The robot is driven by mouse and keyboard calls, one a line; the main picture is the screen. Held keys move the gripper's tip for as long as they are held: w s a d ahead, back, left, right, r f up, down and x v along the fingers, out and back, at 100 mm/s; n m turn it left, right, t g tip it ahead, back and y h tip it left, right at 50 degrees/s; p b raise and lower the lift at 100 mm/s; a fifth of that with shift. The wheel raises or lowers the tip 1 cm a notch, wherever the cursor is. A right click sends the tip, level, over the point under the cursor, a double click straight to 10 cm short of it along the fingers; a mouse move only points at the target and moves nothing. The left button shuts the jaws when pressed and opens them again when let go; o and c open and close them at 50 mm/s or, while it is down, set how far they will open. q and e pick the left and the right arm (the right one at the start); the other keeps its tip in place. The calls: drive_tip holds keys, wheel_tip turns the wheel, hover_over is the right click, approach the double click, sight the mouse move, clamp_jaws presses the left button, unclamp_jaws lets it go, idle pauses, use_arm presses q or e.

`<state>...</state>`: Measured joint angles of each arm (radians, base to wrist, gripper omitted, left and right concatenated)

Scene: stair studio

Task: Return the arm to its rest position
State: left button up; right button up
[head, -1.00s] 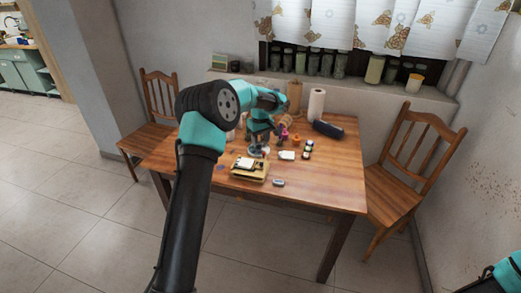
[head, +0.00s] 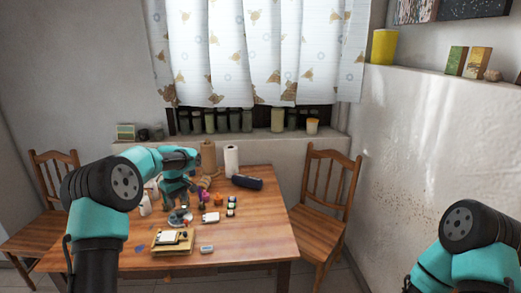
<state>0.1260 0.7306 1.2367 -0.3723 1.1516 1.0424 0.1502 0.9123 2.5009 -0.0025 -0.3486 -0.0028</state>
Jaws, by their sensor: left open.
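My left arm comes in from the left and reaches over the wooden table (head: 255,235). Its gripper (head: 180,218) points down above the table's middle, behind a yellow box or book stack (head: 172,243). The jaws are open; I see nothing clearly held between them, though they are small here. My right arm shows only as a bent joint at the lower right; its gripper is out of view.
Small items lie near the left gripper: a white card-like thing (head: 211,217), small dark-topped jars (head: 231,206), a grey piece (head: 206,249). A paper roll (head: 231,161) and dark case (head: 247,182) stand behind. Chairs (head: 325,200) flank the table. The table's right front is clear.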

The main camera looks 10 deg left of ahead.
use_arm(q)
drive_tip(key=s+d+f+m+h, duration=0.15)
drive_tip(key=s+d+f, duration=0.25)
drive_tip(key=f, duration=0.4)
drive_tip(key=s+d+f+m+h, duration=0.1)
drive_tip(key=s+d+f+m, duration=0.15)
drive_tip(key=d+f, duration=0.35)
drive_tip(key=s+d+f+m+h, duration=0.1)
drive_tip(key=s+d+f+m, duration=0.15)
drive_tip(key=s+f, duration=0.45)
drive_tip(key=s+d+f+m, duration=0.1)
drive_tip(key=s+d+f, duration=0.2)
drive_tip(key=s, duration=0.4)
drive_tip(key=s+d+f+m, duration=0.1)
drive_tip(key=s+d+f, duration=0.1)
drive_tip(key=s, duration=0.6)
drive_tip(key=s+d+f+m, duration=0.1)
drive_tip(key=s+d+f, duration=0.2)
drive_tip(key=s+f, duration=0.2)
drive_tip(key=s, duration=0.2)
drive_tip(key=shift+s+d+t, duration=0.3)
drive_tip(key=shift+s+t, duration=0.1)
drive_tip(key=shift+s+a, duration=0.2)
drive_tip(key=shift+a, duration=0.1)
